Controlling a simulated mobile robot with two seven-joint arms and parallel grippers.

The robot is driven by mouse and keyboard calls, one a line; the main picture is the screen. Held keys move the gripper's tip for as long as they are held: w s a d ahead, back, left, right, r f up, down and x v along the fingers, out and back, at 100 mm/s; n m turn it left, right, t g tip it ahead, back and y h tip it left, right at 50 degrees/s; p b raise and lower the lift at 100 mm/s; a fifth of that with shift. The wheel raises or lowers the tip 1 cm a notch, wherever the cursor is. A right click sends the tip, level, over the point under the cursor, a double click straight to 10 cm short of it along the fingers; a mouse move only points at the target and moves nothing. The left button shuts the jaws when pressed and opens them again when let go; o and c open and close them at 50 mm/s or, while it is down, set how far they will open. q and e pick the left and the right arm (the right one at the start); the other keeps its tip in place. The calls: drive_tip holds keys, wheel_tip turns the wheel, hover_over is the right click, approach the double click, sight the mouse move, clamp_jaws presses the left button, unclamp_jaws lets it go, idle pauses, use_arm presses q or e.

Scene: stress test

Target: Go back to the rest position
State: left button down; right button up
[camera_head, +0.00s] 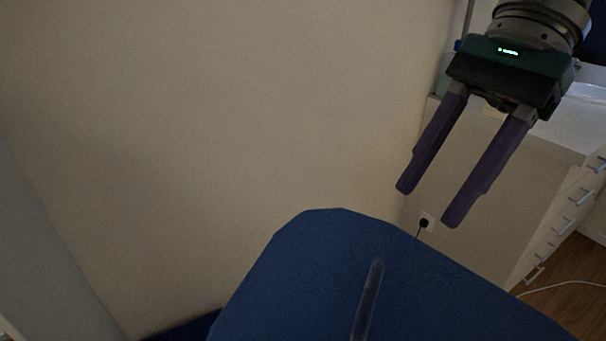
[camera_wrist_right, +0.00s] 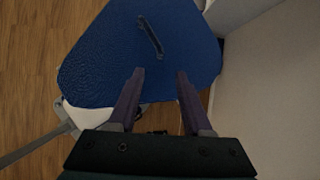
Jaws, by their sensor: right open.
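My right gripper (camera_head: 428,206) hangs at the upper right of the head view, with its two long purple fingers pointing down and to the left. The fingers are apart and nothing shows between them. In the right wrist view the same open gripper (camera_wrist_right: 160,72) is above the near part of a blue padded surface, apart from the object lying there. My left gripper is in neither view.
The blue surface (camera_head: 300,275) has rounded corners and carries a slim dark object (camera_head: 367,300). A pale wall (camera_head: 220,120) stands behind it. A white drawer cabinet (camera_head: 530,200) is at the right. Wooden floor (camera_wrist_right: 30,60) shows in the wrist view.

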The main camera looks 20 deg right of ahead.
drive_tip(key=shift+v, duration=1.1)
